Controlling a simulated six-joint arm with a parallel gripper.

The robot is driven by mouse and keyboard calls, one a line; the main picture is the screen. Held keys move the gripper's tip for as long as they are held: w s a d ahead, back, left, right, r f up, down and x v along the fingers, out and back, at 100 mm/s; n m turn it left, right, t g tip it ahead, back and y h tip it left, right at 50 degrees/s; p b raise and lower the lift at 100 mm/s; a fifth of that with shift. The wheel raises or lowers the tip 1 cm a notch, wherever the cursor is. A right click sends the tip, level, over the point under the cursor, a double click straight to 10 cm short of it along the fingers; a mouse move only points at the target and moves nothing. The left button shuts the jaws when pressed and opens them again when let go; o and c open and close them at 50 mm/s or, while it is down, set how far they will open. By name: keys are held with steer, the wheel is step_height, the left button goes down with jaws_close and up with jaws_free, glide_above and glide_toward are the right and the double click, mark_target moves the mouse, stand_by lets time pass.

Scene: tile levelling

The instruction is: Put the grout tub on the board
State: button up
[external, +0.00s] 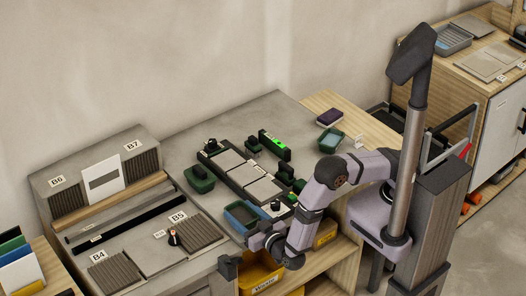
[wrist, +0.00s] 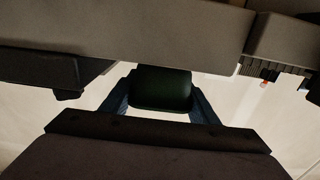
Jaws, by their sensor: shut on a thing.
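My gripper (wrist: 160,100) is shut on a dark green object (wrist: 160,88), which sits between two bluish sides in the wrist view. I cannot tell from its shape whether it is the grout tub. In the external view my gripper (external: 257,238) is at the front edge of the bench, close beside a blue tub (external: 243,217), and its fingertips are hidden. A dark green tub (external: 198,180) stands left of the tiled board (external: 232,178), and a green tub (external: 330,140) stands at the bench's right side. The board has pale tiles and dark green clamps around it.
A green-lit level (external: 274,145) lies behind the board. A dark purple block (external: 329,117) lies at the back right. Labelled bins and pads (external: 177,237) fill the left. A yellow bin (external: 260,275) sits below the front edge. Bare grey bench top (external: 255,115) shows at the back.

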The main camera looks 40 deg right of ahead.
mark_target(250, 224)
steer(key=shift+f, duration=0.1)
steer(key=shift+f+b, duration=0.25)
steer(key=shift+b, duration=0.05)
steer(key=o, duration=1.2)
steer(key=shift+o, duration=0.2)
steer(key=shift+r, duration=0.1)
steer(key=s+b, duration=0.1)
steer(key=s, duration=0.1)
steer(key=s+b, duration=0.1)
steer(key=s, duration=0.1)
steer(key=s+b, duration=0.1)
steer(key=s, duration=0.1)
steer(key=shift+s+a, duration=0.15)
steer(key=shift+a, duration=0.2)
steer(key=shift+o, duration=0.4)
steer(key=shift+s, duration=0.55)
